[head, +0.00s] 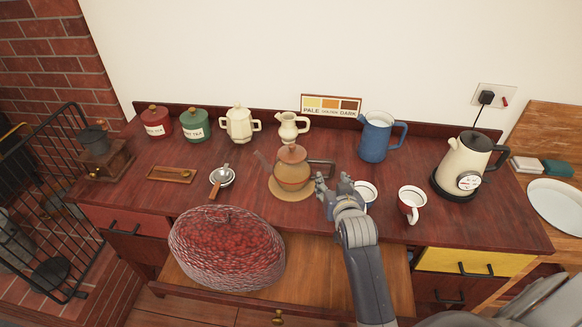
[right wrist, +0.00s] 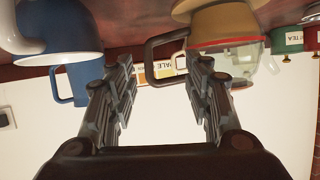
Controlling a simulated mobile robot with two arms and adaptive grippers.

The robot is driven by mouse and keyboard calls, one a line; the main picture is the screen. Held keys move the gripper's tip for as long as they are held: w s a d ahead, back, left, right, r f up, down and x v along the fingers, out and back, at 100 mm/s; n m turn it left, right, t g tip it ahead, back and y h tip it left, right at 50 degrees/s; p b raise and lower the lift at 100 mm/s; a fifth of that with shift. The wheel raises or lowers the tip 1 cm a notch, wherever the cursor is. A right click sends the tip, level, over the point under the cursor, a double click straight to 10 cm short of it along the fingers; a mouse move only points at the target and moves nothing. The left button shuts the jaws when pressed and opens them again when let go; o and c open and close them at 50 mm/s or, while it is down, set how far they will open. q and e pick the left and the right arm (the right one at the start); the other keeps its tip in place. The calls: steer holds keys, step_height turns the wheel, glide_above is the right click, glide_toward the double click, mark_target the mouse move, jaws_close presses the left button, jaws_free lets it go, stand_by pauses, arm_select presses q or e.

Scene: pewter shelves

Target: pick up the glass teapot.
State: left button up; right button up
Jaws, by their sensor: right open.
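The glass teapot (head: 291,172) stands upright on a round tan mat (head: 290,194) in the middle of the dark red wooden top. It has an amber body, an orange-brown lid and a dark handle on its right side. My right gripper (head: 332,183) is open and empty, just right of the teapot, close to its handle. In the right wrist view, which is upside down, the teapot (right wrist: 232,45) shows at the top and its handle (right wrist: 152,45) lies ahead of the open fingers (right wrist: 160,75). I cannot tell whether they touch. My left gripper is not in view.
White cups (head: 411,203) stand right of my gripper. A red textured dome (head: 228,250) fills the front left.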

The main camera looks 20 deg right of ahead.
mark_target(329, 175)
steer(key=shift+w+d+f, duration=0.15)
steer(key=shift+w+f, duration=0.05)
steer(key=shift+w, duration=0.2)
steer(key=shift+w+d+f, duration=0.1)
steer(key=shift+w+f, duration=0.05)
steer(key=shift+w, duration=0.15)
steer(key=p+x, duration=0.1)
steer(key=x, duration=0.3)
steer(key=shift+w+d, duration=0.2)
steer(key=shift+w, duration=0.2)
steer(key=shift+w+d+f, duration=0.1)
steer(key=shift+w+f, duration=0.05)
steer(key=shift+f, duration=0.05)
steer(key=shift+c, duration=0.6)
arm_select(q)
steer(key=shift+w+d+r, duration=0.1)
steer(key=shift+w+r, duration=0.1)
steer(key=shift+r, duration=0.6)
arm_select(e)
jaws_close()
steer(key=shift+r, duration=0.15)
